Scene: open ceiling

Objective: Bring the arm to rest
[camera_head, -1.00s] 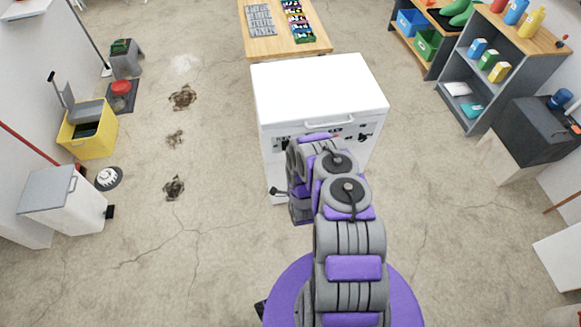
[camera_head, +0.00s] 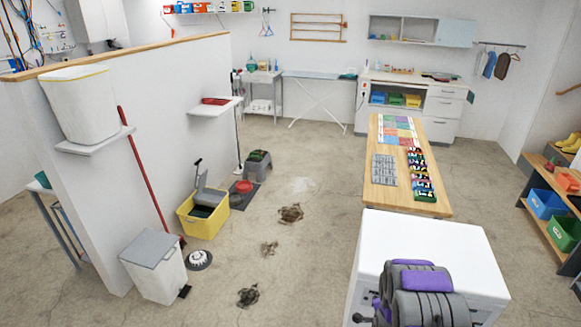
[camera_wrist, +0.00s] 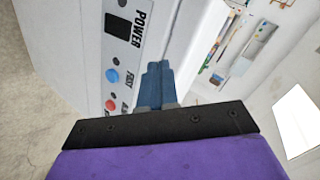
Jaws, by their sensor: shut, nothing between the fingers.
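My gripper (camera_wrist: 157,68) shows in the wrist view with its blue fingers together and nothing between them. It is in front of the control panel of a white machine (camera_head: 425,236), whose panel (camera_wrist: 116,55) with a "POWER" label, a blue button and a red button fills the upper left of the wrist view. I cannot tell whether the fingertips touch the machine. In the head view my grey and purple arm shows at the lower right, over the machine's near side; the gripper itself is hidden there.
A wooden table (camera_head: 378,179) with trays stands behind the machine. To the left are a white bin (camera_head: 155,275), a yellow bucket (camera_head: 204,224) and a partition wall (camera_head: 160,120). Dirt patches (camera_head: 290,213) mark the floor. Shelves (camera_head: 540,222) stand at right.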

